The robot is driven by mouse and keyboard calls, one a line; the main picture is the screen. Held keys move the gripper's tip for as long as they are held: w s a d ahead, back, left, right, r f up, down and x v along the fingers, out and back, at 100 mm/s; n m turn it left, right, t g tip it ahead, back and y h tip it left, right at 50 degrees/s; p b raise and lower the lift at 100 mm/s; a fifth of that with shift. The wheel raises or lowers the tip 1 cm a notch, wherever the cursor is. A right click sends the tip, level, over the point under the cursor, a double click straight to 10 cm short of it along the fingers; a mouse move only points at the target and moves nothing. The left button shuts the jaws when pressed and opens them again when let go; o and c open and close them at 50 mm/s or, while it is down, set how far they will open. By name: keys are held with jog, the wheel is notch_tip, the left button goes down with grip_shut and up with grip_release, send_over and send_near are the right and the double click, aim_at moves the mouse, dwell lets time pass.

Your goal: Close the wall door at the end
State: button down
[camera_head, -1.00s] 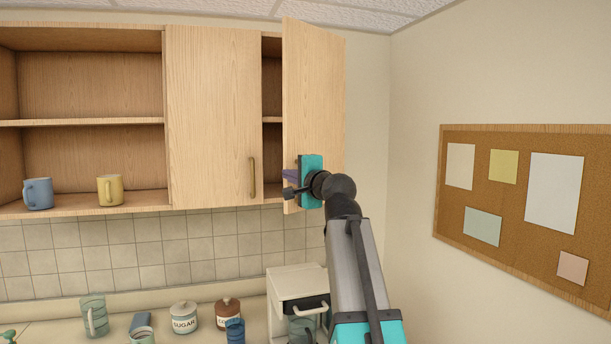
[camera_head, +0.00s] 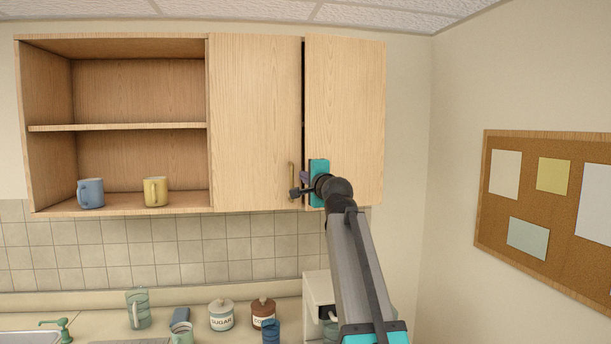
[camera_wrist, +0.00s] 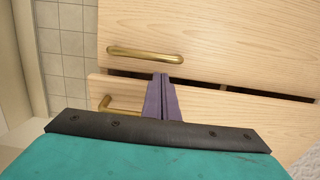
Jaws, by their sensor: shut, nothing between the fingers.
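The end wall door (camera_head: 345,110) is a light wood panel at the right end of the wall cabinets. It stands slightly ajar, with a narrow dark gap along its left edge beside the middle door (camera_head: 254,120). My gripper (camera_head: 302,178) is at the door's lower left, fingers together and empty. In the wrist view the shut fingers (camera_wrist: 162,95) lie over the end door (camera_wrist: 215,112), near its brass handle (camera_wrist: 120,104); whether they touch the panel I cannot tell. The middle door's brass handle (camera_wrist: 145,55) is just beyond the fingertips.
The open shelf section (camera_head: 120,127) at left holds a blue mug (camera_head: 91,193) and a yellow mug (camera_head: 155,191). Below, the counter carries a sugar jar (camera_head: 221,315), a brown jar (camera_head: 263,312) and other items. A corkboard (camera_head: 510,190) hangs on the right wall.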

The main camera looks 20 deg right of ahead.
jog(key=shift+w+m+h+p, duration=0.5)
jog(key=shift+w+h, duration=0.3)
jog(key=shift+w, duration=0.5)
jog(key=shift+s, duration=0.1)
jog(key=s+a+b, duration=0.4)
jog(key=s+a, duration=0.1)
jog(key=a, duration=0.5)
jog(key=shift+s, duration=0.35)
jog(key=c, duration=2.5)
grip_release()
jog(key=shift+r, duration=0.1)
